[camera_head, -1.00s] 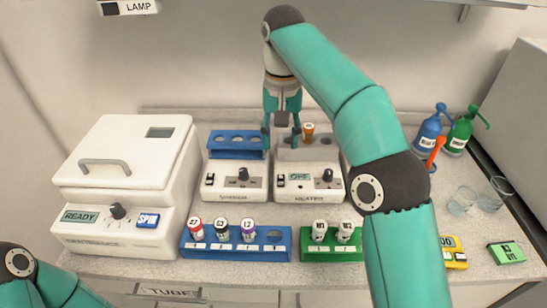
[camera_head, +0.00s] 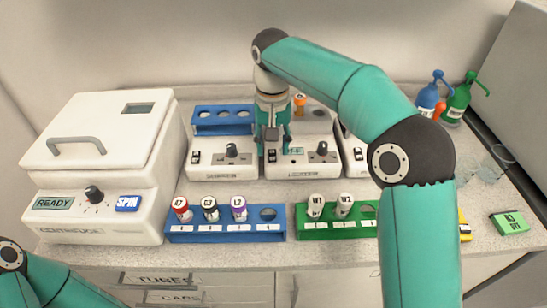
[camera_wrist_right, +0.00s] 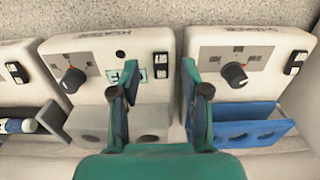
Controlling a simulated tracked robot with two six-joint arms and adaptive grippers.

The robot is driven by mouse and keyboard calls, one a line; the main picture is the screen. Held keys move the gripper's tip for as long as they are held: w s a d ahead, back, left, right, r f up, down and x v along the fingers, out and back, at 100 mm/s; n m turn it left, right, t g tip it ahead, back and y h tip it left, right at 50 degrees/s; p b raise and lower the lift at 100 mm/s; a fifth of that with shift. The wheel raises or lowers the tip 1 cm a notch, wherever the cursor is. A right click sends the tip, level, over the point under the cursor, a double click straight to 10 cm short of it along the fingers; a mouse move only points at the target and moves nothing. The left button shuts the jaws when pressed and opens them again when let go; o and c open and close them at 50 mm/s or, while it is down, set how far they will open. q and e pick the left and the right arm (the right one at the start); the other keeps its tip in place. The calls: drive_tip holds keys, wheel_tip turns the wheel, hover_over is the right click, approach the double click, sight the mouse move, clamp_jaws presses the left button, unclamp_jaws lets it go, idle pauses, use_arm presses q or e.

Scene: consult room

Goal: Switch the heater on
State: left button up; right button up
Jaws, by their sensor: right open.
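The heater (camera_head: 290,172) is a white box at the back middle. Its front has a black rocker switch (camera_head: 272,156), a small display reading OFF in part, and a black knob (camera_head: 322,149). My right gripper (camera_head: 272,142) is open and empty, pointing down in front of the heater's front and hiding some of it. In the right wrist view the heater (camera_wrist_right: 100,90) lies left of centre, and its rocker switch (camera_wrist_right: 160,65) shows in the gap between my fingers (camera_wrist_right: 160,90), just beyond their tips. I cannot tell whether they touch it. My left gripper is out of view.
A similar white device (camera_head: 222,170) with a blue block stands left of the heater. Another device (camera_head: 352,150) is partly behind my right arm. A centrifuge (camera_head: 105,165) stands at left. A blue rack (camera_head: 225,235) and green rack (camera_head: 335,232) of tubes stand in front.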

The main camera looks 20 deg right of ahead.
sight(272, 160)
drive_tip(key=shift+f, duration=1.65)
